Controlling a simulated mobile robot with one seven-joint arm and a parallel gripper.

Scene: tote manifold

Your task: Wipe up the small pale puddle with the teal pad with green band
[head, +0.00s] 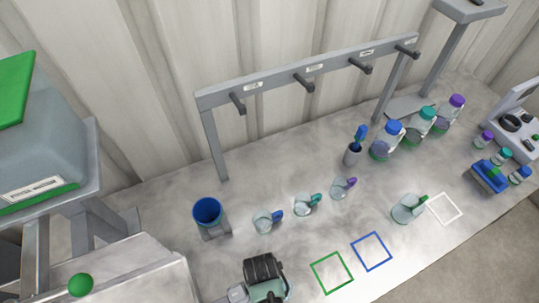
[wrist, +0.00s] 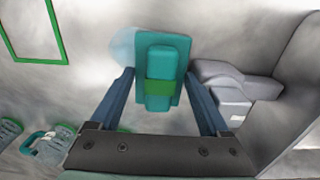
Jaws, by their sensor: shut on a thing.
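The teal pad with green band (wrist: 160,58) is between the fingertips of my gripper (wrist: 159,75) in the wrist view. My gripper is shut on its block-shaped grip, and the green band faces the camera. The small pale puddle (wrist: 122,46) shows as a faint bluish patch on the worktop at the pad's left edge. Part of it seems hidden under the pad. I cannot tell whether the pad touches the surface. In the head view I cannot make out the puddle or the pad.
A grey object (wrist: 232,92) lies just right of the pad. A green square outline (head: 331,272) and a blue one (head: 371,251) mark the worktop. Beakers with coloured handles (head: 307,204) stand behind, beside a blue-lined cup (head: 208,212). A peg rack (head: 310,72) stands at the back.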

